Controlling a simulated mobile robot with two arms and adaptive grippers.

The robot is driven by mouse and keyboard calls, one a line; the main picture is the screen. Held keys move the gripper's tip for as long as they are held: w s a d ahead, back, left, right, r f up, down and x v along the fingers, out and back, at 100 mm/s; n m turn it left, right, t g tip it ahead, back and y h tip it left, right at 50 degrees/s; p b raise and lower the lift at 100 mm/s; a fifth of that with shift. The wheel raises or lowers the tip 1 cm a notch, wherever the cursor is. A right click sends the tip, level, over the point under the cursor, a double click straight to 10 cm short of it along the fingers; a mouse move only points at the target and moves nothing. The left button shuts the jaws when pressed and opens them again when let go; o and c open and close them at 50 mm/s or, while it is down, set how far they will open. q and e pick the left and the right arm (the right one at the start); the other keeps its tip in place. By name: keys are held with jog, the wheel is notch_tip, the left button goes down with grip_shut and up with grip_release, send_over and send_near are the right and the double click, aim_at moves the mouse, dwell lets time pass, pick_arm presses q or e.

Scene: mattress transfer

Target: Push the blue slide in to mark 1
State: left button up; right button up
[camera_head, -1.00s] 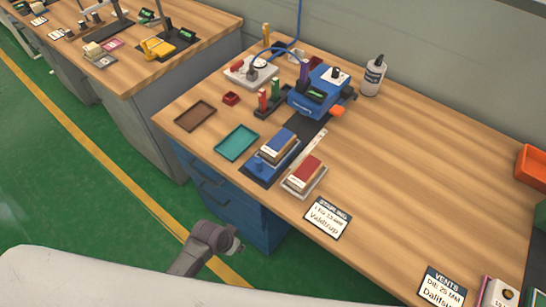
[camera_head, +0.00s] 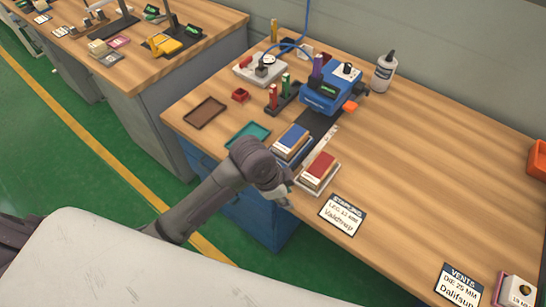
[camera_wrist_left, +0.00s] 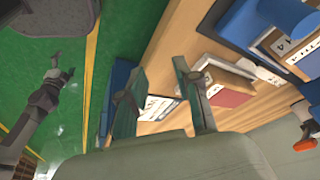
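The blue slide (camera_head: 282,158) lies on a dark track in front of the blue machine (camera_head: 333,92) in the head view. It carries a stack with a blue top (camera_head: 293,137). Mark 1 cannot be made out. My left gripper (camera_head: 279,194) is at the table's front edge, near the slide's front end, and its arm hides part of the slide. In the left wrist view its two fingers (camera_wrist_left: 163,98) are apart with nothing between them. Blue parts (camera_wrist_left: 240,25) show at the top right there. An arm at the left, probably my right, has an unclear gripper (camera_wrist_left: 60,76).
A red-topped stack (camera_head: 319,168) on a light tray stands right of the slide. A teal tray (camera_head: 262,130) and a brown tray (camera_head: 205,112) lie left. A label card (camera_head: 342,215) lies at the front edge. A bottle (camera_head: 384,72) stands behind. The table's right middle is clear.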

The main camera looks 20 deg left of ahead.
pick_arm(q)
jog(key=w+a+r+m+g+y, duration=0.1)
jog(key=w+a+r+m+y, duration=0.15)
jog(key=w+r+m, duration=0.35)
jog(key=w+a+r+m+g+y, duration=0.1)
jog(key=w+a+r+m, duration=0.35)
jog(key=r, duration=0.35)
jog(key=f, duration=0.4)
jog(key=f+p, duration=0.1)
jog(key=f, duration=0.8)
jog(key=shift+s+d+f, duration=0.15)
jog(key=shift+s+f, duration=0.25)
grip_shut()
